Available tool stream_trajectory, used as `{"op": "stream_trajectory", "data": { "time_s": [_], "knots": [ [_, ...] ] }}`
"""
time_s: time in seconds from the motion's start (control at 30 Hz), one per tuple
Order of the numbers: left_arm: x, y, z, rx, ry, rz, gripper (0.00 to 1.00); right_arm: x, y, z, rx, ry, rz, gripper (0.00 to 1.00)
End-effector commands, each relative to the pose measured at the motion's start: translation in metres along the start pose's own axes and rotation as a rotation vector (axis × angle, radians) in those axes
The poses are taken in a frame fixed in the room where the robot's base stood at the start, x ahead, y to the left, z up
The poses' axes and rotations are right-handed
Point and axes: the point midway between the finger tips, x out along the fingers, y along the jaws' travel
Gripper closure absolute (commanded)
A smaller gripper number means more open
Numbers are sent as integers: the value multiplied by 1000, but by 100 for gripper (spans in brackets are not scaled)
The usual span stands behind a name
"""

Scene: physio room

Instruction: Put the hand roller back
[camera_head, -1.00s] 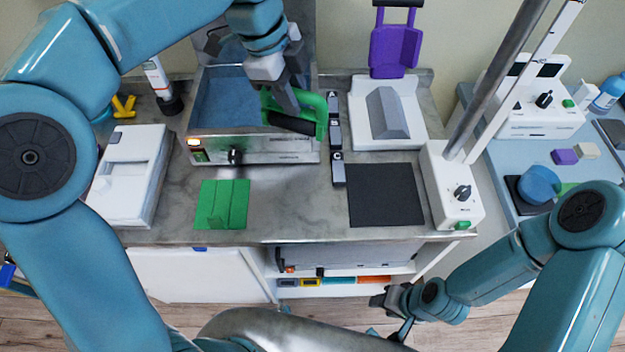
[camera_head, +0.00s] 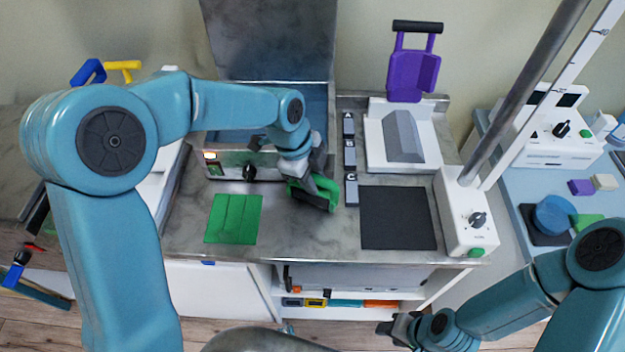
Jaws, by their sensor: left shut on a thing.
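The green hand roller (camera_head: 301,195), a green frame with a black bar, is in my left gripper (camera_head: 318,183). My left gripper is shut on it and holds it in front of the steel bath's right end, between the green mat (camera_head: 233,219) and the row of labelled blocks; the gripper hides part of it. I cannot tell whether it touches the counter. A purple tool (camera_head: 410,75) with a black handle stands upright behind a white base with a grey wedge (camera_head: 403,137). My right gripper (camera_head: 393,329) is low at the front, away from the counter; its jaw opening is unclear.
The steel bath (camera_head: 228,168) has its lid (camera_head: 268,40) raised. Small blocks marked A, B and C (camera_head: 350,160) stand in a row. A black mat (camera_head: 398,218) lies bare. A white post unit (camera_head: 466,215) stands right of it. Bare counter shows in front of the roller.

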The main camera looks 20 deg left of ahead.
Motion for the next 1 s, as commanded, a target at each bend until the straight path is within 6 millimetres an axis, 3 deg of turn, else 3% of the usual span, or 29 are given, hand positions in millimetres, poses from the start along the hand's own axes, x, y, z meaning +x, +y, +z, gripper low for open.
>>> {"op": "stream_trajectory", "data": {
  "time_s": [0.1,0.5,0.53,0.6,1.0],
  "knots": [
    [13,2,4,-1,0,0,100,-1,0,0,0,0,0,57],
    [20,3,5,0,0,-2,100,4,1,0,0,0,0,57],
    [19,3,5,0,0,-1,69,4,1,0,0,0,0,57],
    [18,3,5,0,0,-1,47,2,1,0,0,0,0,57],
    [10,1,4,0,0,-4,47,-1,0,0,0,0,0,57]
  ]
}}
